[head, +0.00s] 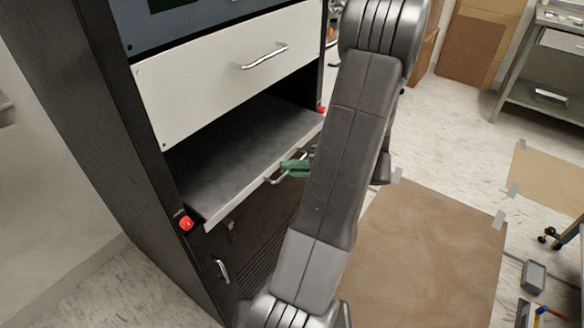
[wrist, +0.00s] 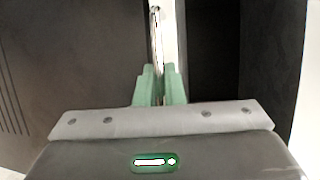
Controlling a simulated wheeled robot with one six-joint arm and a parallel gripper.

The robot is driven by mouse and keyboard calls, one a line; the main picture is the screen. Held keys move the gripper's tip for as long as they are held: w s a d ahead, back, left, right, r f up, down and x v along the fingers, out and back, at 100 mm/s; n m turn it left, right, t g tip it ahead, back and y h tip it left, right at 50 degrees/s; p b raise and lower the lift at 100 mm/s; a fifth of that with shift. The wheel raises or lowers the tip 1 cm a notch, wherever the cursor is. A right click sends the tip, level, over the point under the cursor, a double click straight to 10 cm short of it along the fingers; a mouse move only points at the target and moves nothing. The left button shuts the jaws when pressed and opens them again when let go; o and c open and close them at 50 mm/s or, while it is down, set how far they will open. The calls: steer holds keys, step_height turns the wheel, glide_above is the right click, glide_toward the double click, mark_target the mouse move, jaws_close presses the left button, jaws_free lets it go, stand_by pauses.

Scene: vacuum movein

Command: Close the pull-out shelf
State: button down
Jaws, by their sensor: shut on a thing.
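The pull-out shelf (head: 238,150) is a dark flat board with a pale front edge, set in a black cabinet below a white drawer. Its front edge stands out a little from the cabinet, and the dark space above it is open. A metal bar handle (head: 271,181) is on the shelf's front edge. My gripper's green fingers (head: 295,168) are at this handle, and my arm hides part of it. In the wrist view, the green fingers (wrist: 159,88) are close together on the handle, in line with the pale shelf front (wrist: 168,45).
The white drawer (head: 225,80) above has its own handle and looks shut. Red knobs (head: 186,223) sit at the shelf's sides. A lower cabinet door has a handle (head: 222,270). A brown floor sheet (head: 425,260) lies to the right, and a metal table (head: 540,100) stands behind.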

mark_target(283, 158)
steer(key=w+a+b, duration=0.1)
steer(key=a, duration=0.1)
steer(key=w+a, duration=0.2)
steer(key=shift+w+a+b, duration=0.2)
steer(key=shift+a+b, duration=0.15)
steer(key=shift+w, duration=0.1)
steer(key=c, duration=1.8)
jaws_free()
steer(key=shift+a, duration=0.1)
steer(key=v, duration=1.4)
steer(key=shift+p, duration=0.35)
